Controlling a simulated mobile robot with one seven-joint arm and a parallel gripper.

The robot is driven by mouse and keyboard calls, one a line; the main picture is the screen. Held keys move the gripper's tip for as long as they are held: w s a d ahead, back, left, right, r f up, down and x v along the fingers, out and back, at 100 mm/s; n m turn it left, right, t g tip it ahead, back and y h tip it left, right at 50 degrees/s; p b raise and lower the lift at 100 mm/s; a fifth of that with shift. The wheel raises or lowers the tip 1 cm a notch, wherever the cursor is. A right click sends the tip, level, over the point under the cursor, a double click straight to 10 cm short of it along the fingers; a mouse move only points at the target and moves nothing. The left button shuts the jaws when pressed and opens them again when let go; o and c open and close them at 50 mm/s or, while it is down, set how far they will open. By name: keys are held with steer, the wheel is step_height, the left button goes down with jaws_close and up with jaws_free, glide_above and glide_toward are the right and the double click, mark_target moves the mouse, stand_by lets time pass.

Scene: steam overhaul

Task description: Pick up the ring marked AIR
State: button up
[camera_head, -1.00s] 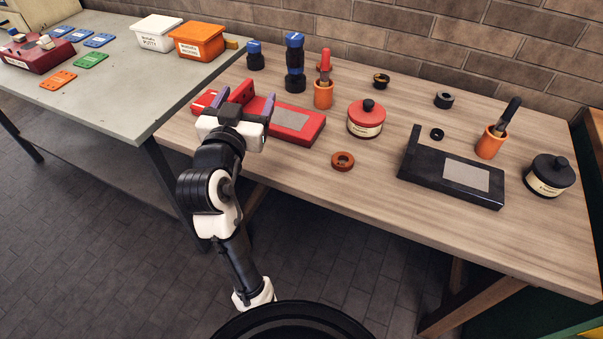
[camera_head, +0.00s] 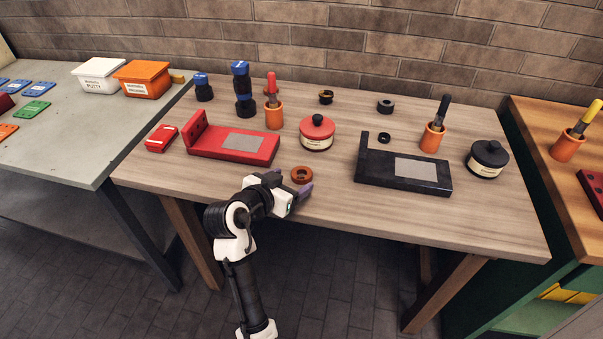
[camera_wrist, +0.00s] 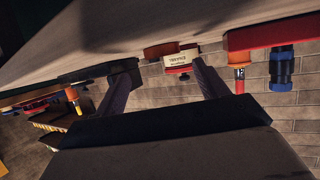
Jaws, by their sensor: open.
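An orange-brown ring (camera_head: 301,175) lies flat near the front edge of the wooden bench. A brown-black ring (camera_head: 326,97), a thick dark ring (camera_head: 385,106) and a small black ring (camera_head: 384,138) lie farther back. I cannot read AIR on any ring. My gripper (camera_head: 291,181) is open and empty, just in front of the orange-brown ring, low at the bench edge. In the wrist view, tilted nearly upside down, the orange-brown ring (camera_wrist: 160,50) shows beyond and between the open fingers (camera_wrist: 165,78). The head view partly hides the fingertips.
A red-lidded tin (camera_head: 317,134) stands behind the orange-brown ring. A red fixture (camera_head: 233,150) is to its left and a black fixture (camera_head: 404,177) to its right. Blue-black stacked parts (camera_head: 242,88), tool cups (camera_head: 433,137) and a black tin (camera_head: 487,159) stand farther off.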

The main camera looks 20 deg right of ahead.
mark_target(304, 171)
steer(key=p+x, duration=0.1)
steer(key=x, duration=0.4)
steer(key=shift+w+a+p, duration=0.1)
steer(key=shift+w+p, duration=0.15)
steer(key=shift+p, duration=0.05)
steer(key=c, duration=1.2)
